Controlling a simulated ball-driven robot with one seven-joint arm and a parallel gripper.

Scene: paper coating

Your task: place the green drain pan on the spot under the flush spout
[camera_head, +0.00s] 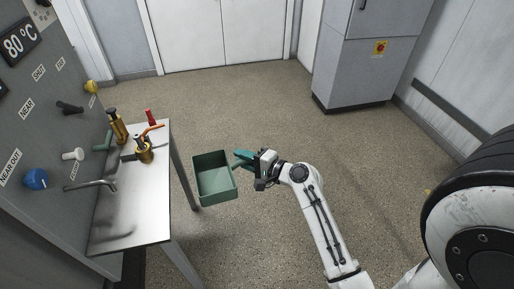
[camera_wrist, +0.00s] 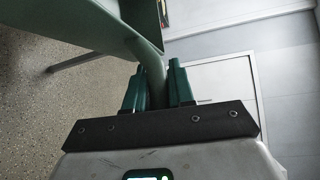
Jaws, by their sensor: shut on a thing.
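The green drain pan (camera_head: 215,184) is an open square box, held in the air just right of the steel table (camera_head: 132,205). My gripper (camera_head: 243,160) is shut on the pan's right side. In the wrist view, the gripper's green fingers (camera_wrist: 160,88) close around a green part of the pan (camera_wrist: 95,25), whose body fills the upper left. The flush spout appears to be the bent metal pipe (camera_head: 92,185) coming from the grey panel over the table. A marked spot under it cannot be made out.
Brass fittings (camera_head: 143,150) and a red-topped item (camera_head: 150,117) stand at the table's far end. The grey panel (camera_head: 50,130) at the left carries a blue knob (camera_head: 35,179) and several labels. A grey cabinet (camera_head: 365,60) stands at the back right. The table's near half looks clear.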

